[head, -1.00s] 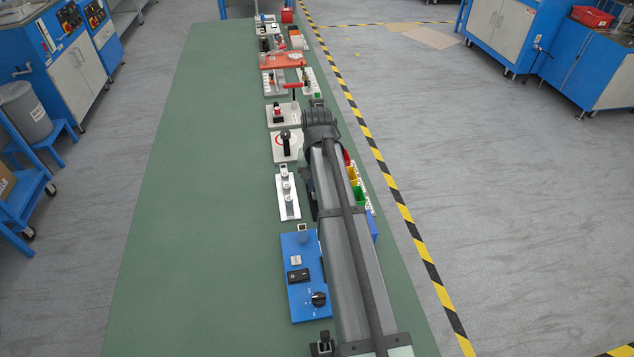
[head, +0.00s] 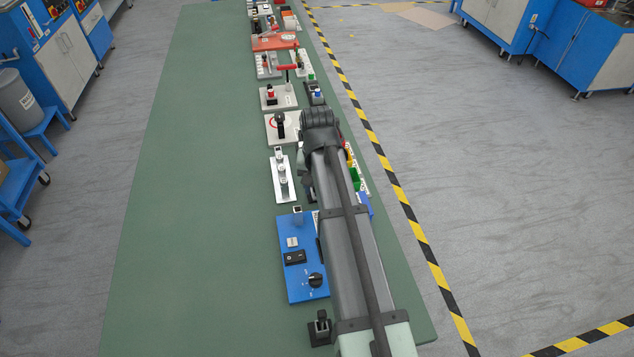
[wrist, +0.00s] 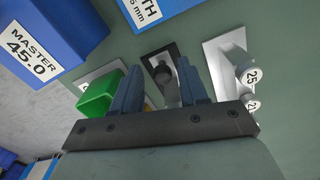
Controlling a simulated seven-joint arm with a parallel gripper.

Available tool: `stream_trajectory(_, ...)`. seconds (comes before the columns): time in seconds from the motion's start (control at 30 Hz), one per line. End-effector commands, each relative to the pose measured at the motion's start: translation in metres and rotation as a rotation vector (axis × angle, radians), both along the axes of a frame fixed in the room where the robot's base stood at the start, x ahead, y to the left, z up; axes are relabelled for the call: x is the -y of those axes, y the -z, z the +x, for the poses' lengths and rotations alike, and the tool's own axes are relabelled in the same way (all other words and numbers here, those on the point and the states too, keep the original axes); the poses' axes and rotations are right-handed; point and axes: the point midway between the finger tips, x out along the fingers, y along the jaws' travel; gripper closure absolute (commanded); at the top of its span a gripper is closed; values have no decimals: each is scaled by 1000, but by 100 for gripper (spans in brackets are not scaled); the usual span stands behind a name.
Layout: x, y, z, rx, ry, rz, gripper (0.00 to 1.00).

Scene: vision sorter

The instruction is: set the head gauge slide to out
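I cannot tell for sure which part is the head gauge slide; no label naming it is readable. In the wrist view, a dark plate with a black round-topped part (wrist: 163,74) and a grey metal strip lies beyond and between my fingers, a possible candidate. My gripper (wrist: 158,90) is open, with two blue-grey fingers apart and nothing between their tips. Whether the fingers touch anything is unclear. In the head view my arm hides the gripper and part of the dark plate beside the white plate.
A white plate (head: 275,190) with metal cylinders stands left of my arm; cylinders marked 25 and 20 show in the wrist view (wrist: 246,76). A green bin (wrist: 100,92) and a blue MASTER 45.0 box (wrist: 52,30) are close by. A blue switch panel (head: 305,265) lies nearer. The bench's left side is clear.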

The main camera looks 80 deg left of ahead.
Motion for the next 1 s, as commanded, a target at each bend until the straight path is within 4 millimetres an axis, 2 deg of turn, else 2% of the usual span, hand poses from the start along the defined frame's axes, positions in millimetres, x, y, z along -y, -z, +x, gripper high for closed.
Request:
stream_trajectory(0.3, -2, -1, 0, 0, 0, 2, 52)
stream_trajectory(0.47, -2, -13, 0, 0, 0, 3, 52)
stream_trajectory(1.0, -3, -105, 0, 0, 0, 4, 52)
